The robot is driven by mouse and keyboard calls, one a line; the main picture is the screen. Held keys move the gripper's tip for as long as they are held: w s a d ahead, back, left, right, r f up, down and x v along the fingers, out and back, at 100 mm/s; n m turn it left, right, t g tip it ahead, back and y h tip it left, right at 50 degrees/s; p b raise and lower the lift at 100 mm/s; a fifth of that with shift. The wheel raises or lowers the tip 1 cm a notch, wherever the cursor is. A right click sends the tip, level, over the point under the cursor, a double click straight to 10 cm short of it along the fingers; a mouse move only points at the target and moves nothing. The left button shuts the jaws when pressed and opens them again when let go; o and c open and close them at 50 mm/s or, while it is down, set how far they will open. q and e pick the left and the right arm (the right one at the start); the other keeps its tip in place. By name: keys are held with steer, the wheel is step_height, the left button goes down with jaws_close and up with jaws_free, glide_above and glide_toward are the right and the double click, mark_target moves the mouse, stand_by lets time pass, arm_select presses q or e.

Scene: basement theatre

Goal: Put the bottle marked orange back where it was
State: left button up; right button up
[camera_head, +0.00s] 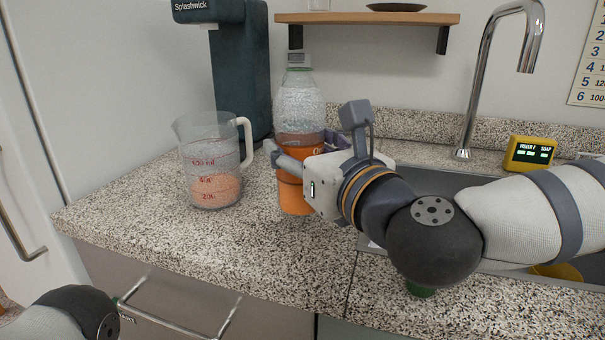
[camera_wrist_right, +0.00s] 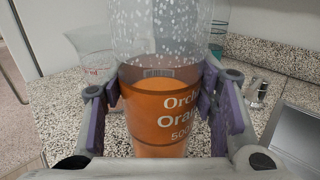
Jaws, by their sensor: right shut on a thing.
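The bottle marked orange (camera_head: 297,110) has a clear, beaded upper part, a grey cap and an orange label. It is upright over the counter, right of the measuring jug; I cannot tell if its base touches the counter. My right gripper (camera_head: 305,155) is shut on it at the label. In the right wrist view the purple-padded fingers (camera_wrist_right: 165,105) sit on either side of the bottle (camera_wrist_right: 165,125), whose label reads "Ora" in part. My left gripper is not in view; only part of my left arm shows at the lower left.
A measuring jug (camera_head: 211,165) with orange contents stands just left of the bottle. A dark Splashwick machine (camera_head: 240,75) stands behind. A shelf (camera_head: 365,19) hangs above. The sink (camera_head: 430,180), tap (camera_head: 480,75) and yellow display (camera_head: 531,154) are to the right. The front-left counter (camera_head: 130,215) is clear.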

steer(key=f, duration=0.3)
steer(key=shift+w+d+f, duration=0.15)
steer(key=shift+w+f, duration=0.05)
steer(key=shift+f, duration=0.05)
steer(key=shift+f+b, duration=0.25)
steer(key=shift+b, duration=0.1)
steer(key=o, duration=1.6)
